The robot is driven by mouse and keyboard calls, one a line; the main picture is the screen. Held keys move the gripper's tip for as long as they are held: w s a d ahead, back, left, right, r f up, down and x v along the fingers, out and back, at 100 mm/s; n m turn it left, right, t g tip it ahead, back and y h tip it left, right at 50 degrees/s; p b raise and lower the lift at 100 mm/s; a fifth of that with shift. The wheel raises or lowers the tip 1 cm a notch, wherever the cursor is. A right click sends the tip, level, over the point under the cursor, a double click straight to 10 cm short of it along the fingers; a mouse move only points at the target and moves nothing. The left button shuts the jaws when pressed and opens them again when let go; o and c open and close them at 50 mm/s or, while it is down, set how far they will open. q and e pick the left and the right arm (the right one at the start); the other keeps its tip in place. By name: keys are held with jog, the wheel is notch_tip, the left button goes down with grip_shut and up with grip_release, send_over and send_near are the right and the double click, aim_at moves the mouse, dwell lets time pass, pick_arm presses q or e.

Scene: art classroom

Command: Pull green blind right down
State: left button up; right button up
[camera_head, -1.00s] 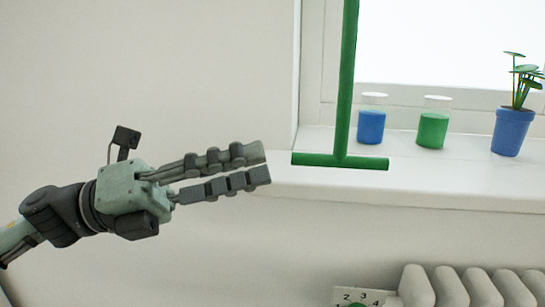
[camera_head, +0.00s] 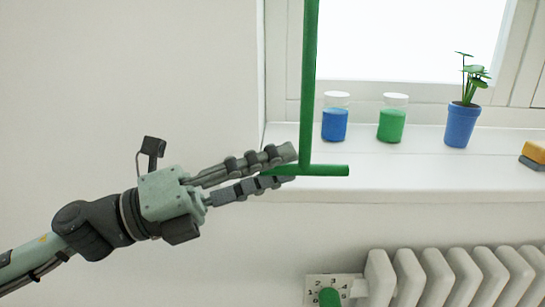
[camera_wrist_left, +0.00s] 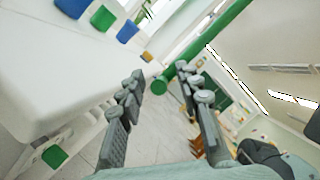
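The green blind pull (camera_head: 309,90) is a long upright rod with a short crossbar (camera_head: 325,170) at its lower end, in front of the window sill. My left gripper (camera_head: 290,166) comes in from the left with its fingers apart, one above and one below the crossbar's left end. In the left wrist view, the round end of the green bar (camera_wrist_left: 160,86) shows between the parted fingertips (camera_wrist_left: 162,82). I cannot tell whether a finger touches it. The blind itself is not in view. My right gripper is not in view.
On the white sill (camera_head: 400,180) stand a blue jar (camera_head: 334,125), a green jar (camera_head: 392,124) and a blue plant pot (camera_head: 461,125). A yellow-topped block (camera_head: 534,152) lies at the right. A radiator (camera_head: 440,280) and a numbered dial plate (camera_head: 335,288) are below.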

pick_arm(q)
grip_shut()
jog(key=shift+f, duration=0.1)
dwell(0.5)
